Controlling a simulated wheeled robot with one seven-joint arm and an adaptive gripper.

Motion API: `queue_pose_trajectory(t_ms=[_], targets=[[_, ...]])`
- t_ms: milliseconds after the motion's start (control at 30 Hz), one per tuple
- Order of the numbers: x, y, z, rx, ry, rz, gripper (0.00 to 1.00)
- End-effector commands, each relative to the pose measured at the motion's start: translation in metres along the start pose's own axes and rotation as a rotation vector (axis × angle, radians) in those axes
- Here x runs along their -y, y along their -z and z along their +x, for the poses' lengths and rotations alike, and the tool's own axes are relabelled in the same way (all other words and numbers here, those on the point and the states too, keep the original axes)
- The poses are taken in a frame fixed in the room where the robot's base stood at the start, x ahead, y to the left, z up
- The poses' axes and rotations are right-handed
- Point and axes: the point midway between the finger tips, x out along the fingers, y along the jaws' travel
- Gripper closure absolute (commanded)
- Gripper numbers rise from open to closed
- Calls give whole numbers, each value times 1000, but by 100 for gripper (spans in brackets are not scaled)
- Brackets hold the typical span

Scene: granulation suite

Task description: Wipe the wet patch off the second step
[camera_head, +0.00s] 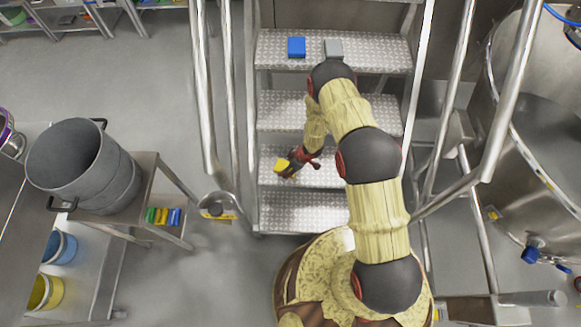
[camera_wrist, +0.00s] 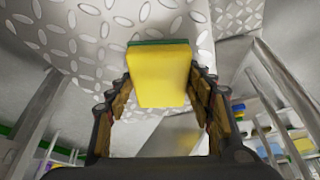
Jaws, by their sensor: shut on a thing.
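My gripper (camera_head: 294,166) is shut on a yellow sponge (camera_head: 282,165) with a green face, at the left part of the second step from the bottom (camera_head: 325,172). In the wrist view the sponge (camera_wrist: 160,75) sits between the two fingers (camera_wrist: 160,105), its green side toward the diamond-plate metal. I cannot tell whether it touches the step. No wet patch can be made out on the steps; my arm covers part of their right side.
A blue block (camera_head: 296,47) and a grey block (camera_head: 333,48) lie on a higher step. Metal handrails (camera_head: 204,100) flank the stairs. A steel pot (camera_head: 82,165) stands on a cart at left, with several coloured sponges (camera_head: 163,216) below. A large vessel (camera_head: 545,150) is at right.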

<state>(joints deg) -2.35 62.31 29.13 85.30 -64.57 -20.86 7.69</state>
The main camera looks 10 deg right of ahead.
Motion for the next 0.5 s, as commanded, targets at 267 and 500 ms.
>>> queue_pose_trajectory(t_ms=[267, 500], targets=[[-1, 1, -3, -1, -1, 0, 68], [-1, 9, -22, -1, -1, 0, 68]])
